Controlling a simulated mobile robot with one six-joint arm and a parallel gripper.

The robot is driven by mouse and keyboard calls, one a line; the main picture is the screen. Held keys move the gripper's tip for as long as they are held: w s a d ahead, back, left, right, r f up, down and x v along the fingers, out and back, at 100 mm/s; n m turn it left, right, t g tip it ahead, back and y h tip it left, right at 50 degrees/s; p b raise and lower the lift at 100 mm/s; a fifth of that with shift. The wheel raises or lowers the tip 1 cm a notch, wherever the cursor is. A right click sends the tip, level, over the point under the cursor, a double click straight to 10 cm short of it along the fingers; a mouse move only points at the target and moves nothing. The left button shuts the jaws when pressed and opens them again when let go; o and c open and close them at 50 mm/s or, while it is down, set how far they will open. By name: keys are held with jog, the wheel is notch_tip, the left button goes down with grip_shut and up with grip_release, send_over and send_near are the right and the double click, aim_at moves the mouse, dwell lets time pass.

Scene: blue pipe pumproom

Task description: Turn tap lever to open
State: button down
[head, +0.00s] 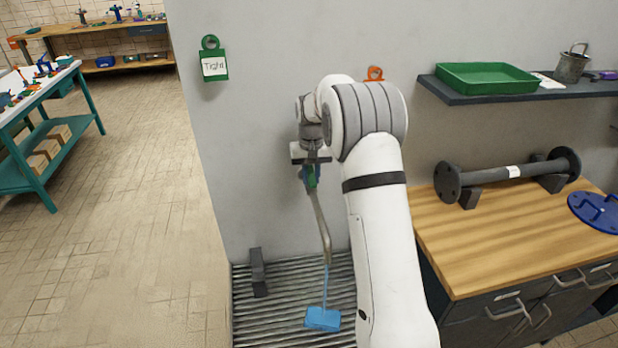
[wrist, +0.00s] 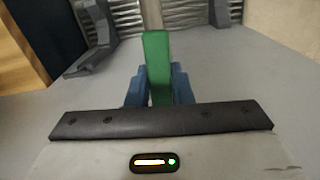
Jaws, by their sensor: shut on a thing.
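The green tap lever (wrist: 157,62) stands between the blue fingers of my gripper (wrist: 158,88) in the wrist view, and the gripper is shut on it. In the head view my gripper (head: 311,175) is at the grey wall, with a bit of green between its fingers. A grey metal pipe (head: 320,225) runs down below it, likely the tap's spout. A thin light-blue strip (head: 325,285) runs from its lower end to a light-blue flat shape (head: 322,318) on the ribbed floor. I cannot tell if this is water or a solid thing. The tap body is mostly hidden.
A green "Tight" tag (head: 214,60) and an orange tag (head: 375,74) hang on the wall. A shelf (head: 520,95) with a green tray (head: 487,78) and a wooden workbench (head: 480,240) stand right of my arm. The tiled floor (head: 130,180) at left is clear.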

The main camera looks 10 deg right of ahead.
aim_at(311, 174)
jog(key=shift+w+r+n, duration=0.15)
jog(key=shift+r+n, duration=0.05)
jog(key=shift+n, duration=0.4)
jog(key=c, duration=1.6)
grip_release()
jog(key=shift+c, duration=0.2)
jog(key=o, duration=0.4)
jog(key=shift+f, duration=0.15)
jog(key=shift+c, duration=0.2)
jog(key=shift+r+b, duration=0.7)
jog(key=shift+r, duration=3.25)
